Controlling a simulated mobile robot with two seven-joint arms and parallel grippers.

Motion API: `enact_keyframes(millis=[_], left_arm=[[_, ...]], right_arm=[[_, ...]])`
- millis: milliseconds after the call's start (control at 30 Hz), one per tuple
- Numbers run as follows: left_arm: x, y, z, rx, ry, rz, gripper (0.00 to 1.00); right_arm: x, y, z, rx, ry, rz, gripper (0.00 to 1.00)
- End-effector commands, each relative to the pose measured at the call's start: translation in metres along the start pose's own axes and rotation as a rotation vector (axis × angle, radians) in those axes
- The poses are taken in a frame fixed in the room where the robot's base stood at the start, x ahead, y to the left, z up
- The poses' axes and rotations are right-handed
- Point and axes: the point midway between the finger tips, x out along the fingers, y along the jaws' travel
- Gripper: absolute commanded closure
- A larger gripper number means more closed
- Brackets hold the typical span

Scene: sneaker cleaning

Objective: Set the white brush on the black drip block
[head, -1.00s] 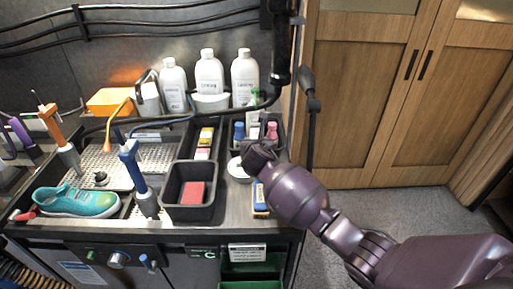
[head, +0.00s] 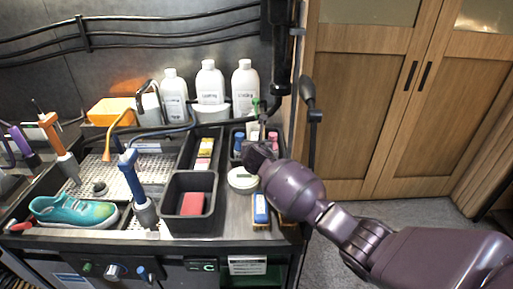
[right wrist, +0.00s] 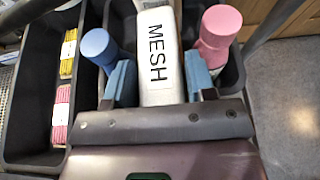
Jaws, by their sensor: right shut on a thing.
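My right gripper (head: 258,148) is at the right-hand black bin, above its front part. In the right wrist view its two blue finger pads (right wrist: 160,85) are shut on a white block-shaped piece lettered MESH, which I take to be the white brush (right wrist: 158,50). Its bristles do not show, and my gripper hides much of it in the head view. I cannot pick out the black drip block for sure; a small dark piece (head: 99,187) sits on the perforated tray at left. My left gripper is not in view.
Blue (right wrist: 98,46) and pink (right wrist: 218,30) bottles flank the brush in the bin. A round white tin (head: 242,181), a blue brush (head: 260,208) and a black box with a red block (head: 192,204) are nearby. A teal sneaker (head: 73,211) lies left. White bottles (head: 210,82) stand behind.

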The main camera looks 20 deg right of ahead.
Motion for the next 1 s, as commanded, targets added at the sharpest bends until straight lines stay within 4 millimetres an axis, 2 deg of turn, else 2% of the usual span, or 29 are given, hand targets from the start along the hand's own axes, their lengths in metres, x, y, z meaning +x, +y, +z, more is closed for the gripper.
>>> enact_keyframes(millis=[1000], left_arm=[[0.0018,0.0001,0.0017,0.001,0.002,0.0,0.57]], right_arm=[[0.0031,-0.0001,-0.0062,-0.001,-0.001,0.0,0.75]])
